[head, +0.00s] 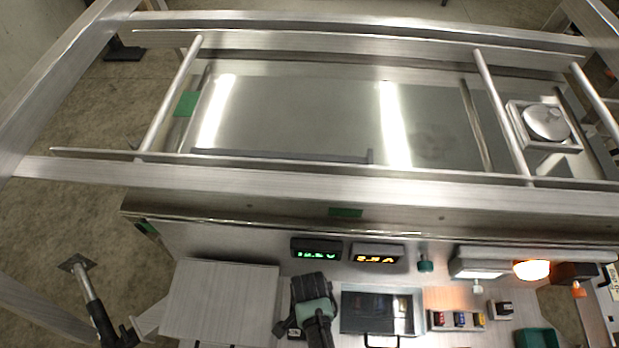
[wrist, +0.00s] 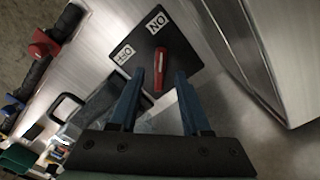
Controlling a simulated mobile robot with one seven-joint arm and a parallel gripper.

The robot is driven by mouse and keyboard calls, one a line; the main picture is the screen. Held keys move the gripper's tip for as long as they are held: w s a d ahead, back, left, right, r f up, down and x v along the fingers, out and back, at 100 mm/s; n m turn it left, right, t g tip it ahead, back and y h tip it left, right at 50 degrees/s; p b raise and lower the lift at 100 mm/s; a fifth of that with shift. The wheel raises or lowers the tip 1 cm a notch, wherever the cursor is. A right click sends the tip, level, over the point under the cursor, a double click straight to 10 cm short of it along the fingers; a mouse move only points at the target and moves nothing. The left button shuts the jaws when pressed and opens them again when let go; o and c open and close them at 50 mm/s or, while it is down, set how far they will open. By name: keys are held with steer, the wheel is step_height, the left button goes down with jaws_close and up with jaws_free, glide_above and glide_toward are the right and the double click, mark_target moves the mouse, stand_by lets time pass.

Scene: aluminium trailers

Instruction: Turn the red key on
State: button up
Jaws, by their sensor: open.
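The red key (wrist: 160,68) shows in the wrist view on a dark square plate (wrist: 188,48). The plate carries a white ON label (wrist: 158,21) and a white OFF label (wrist: 122,54) to its left. The key's long red grip lies roughly up and down in the picture, below the ON label. My gripper (wrist: 161,74) is open, with one blue finger on each side of the key in the picture. I see gaps on both sides and cannot tell how far the fingertips are from the plate. In the head view I cannot make out the key; the end of my arm covers that area.
In the head view, a green display (head: 317,250) and an amber display (head: 377,254) stand behind my arm. A lit orange lamp (head: 531,270) and small coloured switches (head: 459,320) are to the right. A metal frame with rails (head: 330,180) spans the back.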

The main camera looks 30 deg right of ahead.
step_height(320, 180, up, 11)
stand_by(0.4)
stand_by(0.4)
